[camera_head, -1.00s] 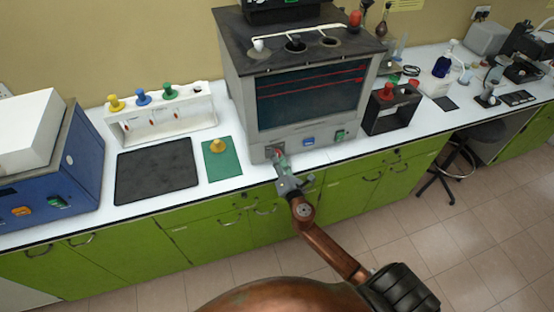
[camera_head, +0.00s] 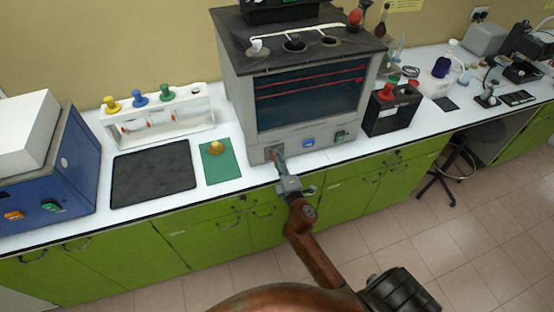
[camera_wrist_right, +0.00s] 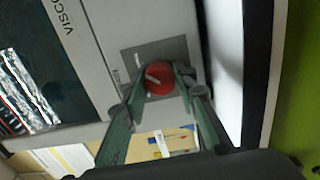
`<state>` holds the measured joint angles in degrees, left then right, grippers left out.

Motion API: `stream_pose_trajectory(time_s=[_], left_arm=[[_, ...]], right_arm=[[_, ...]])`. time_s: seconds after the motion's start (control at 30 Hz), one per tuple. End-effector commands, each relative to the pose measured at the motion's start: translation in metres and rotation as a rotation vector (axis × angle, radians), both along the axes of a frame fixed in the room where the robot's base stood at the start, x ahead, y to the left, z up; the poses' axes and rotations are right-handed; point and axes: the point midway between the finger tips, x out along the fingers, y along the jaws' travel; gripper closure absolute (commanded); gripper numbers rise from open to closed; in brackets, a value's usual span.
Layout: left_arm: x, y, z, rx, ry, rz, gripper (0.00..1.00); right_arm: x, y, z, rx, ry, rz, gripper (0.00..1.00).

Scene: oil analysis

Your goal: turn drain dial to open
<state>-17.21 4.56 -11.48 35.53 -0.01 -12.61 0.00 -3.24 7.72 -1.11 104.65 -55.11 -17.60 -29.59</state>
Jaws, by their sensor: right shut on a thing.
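The red drain dial (camera_wrist_right: 159,80) sits on a grey square plate at the lower front of the viscosity bath (camera_head: 230,100). A pale pointer line on its face runs at a slant in the wrist view. My right gripper (camera_wrist_right: 161,84) has its green fingers on either side of the dial and is shut on it. In the head view the right gripper (camera_head: 279,162) reaches the lower left corner of the bath's front and hides most of the dial. My left gripper is not in view.
A green mat (camera_head: 222,175) with a brass-coloured knob piece and a dark pad (camera_head: 153,173) lie left of the bath. A white rack (camera_head: 180,125) stands behind them. A black holder (camera_head: 396,112) stands to the right. Green cupboards run below the counter edge.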

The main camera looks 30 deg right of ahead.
Motion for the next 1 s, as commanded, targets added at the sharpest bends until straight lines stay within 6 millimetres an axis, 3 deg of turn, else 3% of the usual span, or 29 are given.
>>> stream_pose_trajectory(time_s=[0.6,0.63,0.87,1.0], left_arm=[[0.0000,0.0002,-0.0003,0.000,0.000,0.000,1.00],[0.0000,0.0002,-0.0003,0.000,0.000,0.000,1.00],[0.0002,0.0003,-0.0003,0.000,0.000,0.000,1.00],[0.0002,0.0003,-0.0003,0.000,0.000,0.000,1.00]], right_arm=[[-0.0004,-0.0003,-0.0014,0.039,-0.007,-0.001,0.98],[-0.0004,-0.0003,-0.0014,0.039,-0.007,-0.001,0.71],[-0.0001,-0.0001,-0.0008,0.037,-0.008,0.000,0.56],[0.0000,0.0001,-0.0005,0.037,-0.008,0.000,0.56]])
